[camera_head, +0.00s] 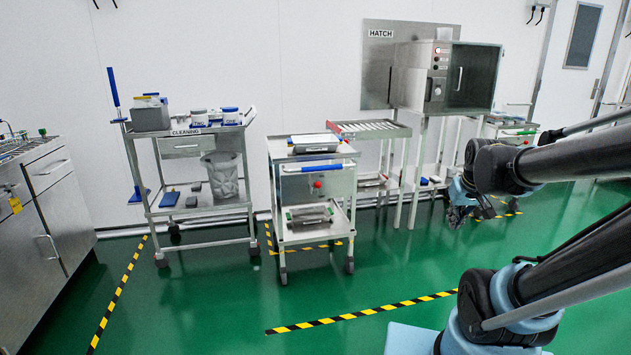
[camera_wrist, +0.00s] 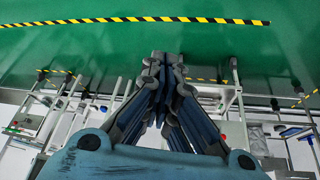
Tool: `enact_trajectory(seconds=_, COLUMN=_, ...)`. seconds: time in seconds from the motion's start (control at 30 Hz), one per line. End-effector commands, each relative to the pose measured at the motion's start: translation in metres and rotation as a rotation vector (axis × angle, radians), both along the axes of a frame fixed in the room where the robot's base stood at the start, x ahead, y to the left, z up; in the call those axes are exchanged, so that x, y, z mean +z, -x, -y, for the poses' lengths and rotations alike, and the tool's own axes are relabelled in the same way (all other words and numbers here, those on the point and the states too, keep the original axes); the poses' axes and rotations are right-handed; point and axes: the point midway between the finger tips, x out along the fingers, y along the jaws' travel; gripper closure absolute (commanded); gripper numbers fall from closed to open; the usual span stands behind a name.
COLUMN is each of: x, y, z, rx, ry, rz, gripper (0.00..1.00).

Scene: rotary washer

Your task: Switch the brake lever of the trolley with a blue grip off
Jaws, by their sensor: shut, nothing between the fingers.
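The trolley with a blue grip (camera_head: 350,187) stands left of centre in the head view. Its blue grip (camera_head: 322,169) runs across the front of its upper box, with a red knob (camera_head: 318,184) just below. I cannot make out a separate brake lever. My gripper (camera_head: 458,218) hangs fingers down over the floor, well to the right of this trolley and apart from it. In the wrist view my gripper (camera_wrist: 167,58) is shut and empty. That view is upside down, and a red knob (camera_wrist: 222,137) shows beyond the fingers.
A cleaning trolley (camera_head: 185,131) with a tall blue-handled pole stands to the left. A hatch cabinet (camera_head: 462,78) on a stand is at the back. A trolley with a green grip (camera_head: 515,126) is partly behind my arm. The green floor (camera_head: 400,265) between is clear.

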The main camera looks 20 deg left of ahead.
Motion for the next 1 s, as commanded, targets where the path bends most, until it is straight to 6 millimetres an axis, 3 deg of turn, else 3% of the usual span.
enact_trajectory(seconds=0.1, x=0.01, y=-0.039, z=-0.022, rx=0.063, ry=-0.003, rz=0.062, gripper=1.0)
enact_trajectory(seconds=0.5, x=0.027, y=-0.155, z=-0.112, rx=0.254, ry=-0.02, rz=0.271, gripper=1.0)
enact_trajectory(seconds=0.7, x=0.027, y=-0.205, z=-0.167, rx=0.344, ry=-0.033, rz=0.378, gripper=1.0)
enact_trajectory(seconds=1.0, x=0.014, y=-0.263, z=-0.258, rx=0.468, ry=-0.057, rz=0.539, gripper=1.0)
